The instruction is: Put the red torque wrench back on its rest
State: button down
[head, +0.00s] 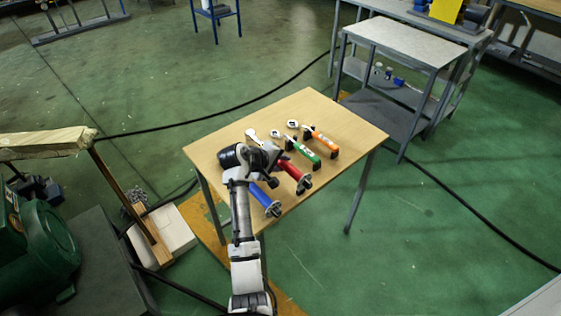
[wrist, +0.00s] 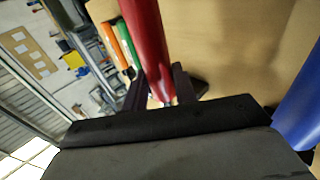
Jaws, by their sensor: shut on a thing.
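The red torque wrench's handle (head: 289,170) shows over the wooden table in the head view, between the blue and green handles. In the wrist view the red handle (wrist: 147,40) runs between the two dark fingers of my gripper (wrist: 160,88). My gripper (head: 274,167) is shut on the red wrench. The wrench's head is hidden behind my arm in the head view. I cannot tell whether the wrench touches its rest; dark pieces show near the handle's end.
A blue-handled wrench (head: 264,195) lies to the left of the red one. Green-handled (head: 307,153) and orange-handled (head: 322,140) wrenches lie to the right on dark supports. The wooden table (head: 345,118) is bare at its far right. A grey trolley (head: 405,42) stands behind.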

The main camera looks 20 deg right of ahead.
jog(key=shift+f+b, duration=0.4)
jog(key=shift+f, duration=0.95)
dwell(0.5)
